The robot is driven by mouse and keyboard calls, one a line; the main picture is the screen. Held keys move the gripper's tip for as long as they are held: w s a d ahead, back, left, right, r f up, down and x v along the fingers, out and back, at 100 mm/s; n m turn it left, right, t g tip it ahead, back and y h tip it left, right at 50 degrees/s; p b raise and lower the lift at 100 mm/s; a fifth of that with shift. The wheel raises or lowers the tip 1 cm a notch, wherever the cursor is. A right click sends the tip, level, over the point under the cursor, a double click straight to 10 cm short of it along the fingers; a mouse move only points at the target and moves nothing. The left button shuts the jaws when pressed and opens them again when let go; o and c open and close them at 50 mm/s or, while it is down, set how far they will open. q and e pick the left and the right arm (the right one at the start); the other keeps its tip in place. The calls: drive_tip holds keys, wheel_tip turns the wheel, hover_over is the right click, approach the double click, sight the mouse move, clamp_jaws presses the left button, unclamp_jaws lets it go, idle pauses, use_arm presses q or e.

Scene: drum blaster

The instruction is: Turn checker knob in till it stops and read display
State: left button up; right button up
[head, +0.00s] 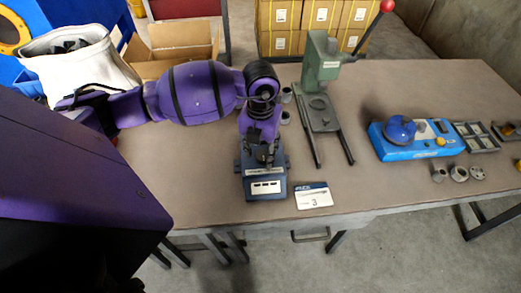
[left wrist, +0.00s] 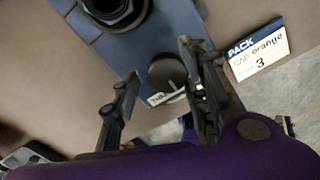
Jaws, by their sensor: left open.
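The checker (head: 262,181) is a dark blue box near the table's front edge; its front face carries small white windows, too small to read. In the left wrist view its knob (left wrist: 167,73) is a dark round disc with a pale pointer line, beside a partly covered label. A black threaded ring (left wrist: 115,10) sits on the checker's top. My left gripper (left wrist: 160,92) is open, its fingers on either side of the knob with gaps showing; I cannot tell how near in height they are. In the head view, my left gripper (head: 262,153) hangs over the checker and hides its upper part.
A card (head: 313,196) reading "PACK CAP orange 3" in the left wrist view lies right of the checker. A green press (head: 321,62) with a red-knobbed lever stands behind. A blue device (head: 415,142) and small metal parts (head: 458,173) are at right. The table's front edge is close.

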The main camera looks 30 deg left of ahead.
use_arm(q)
drive_tip(key=c, duration=1)
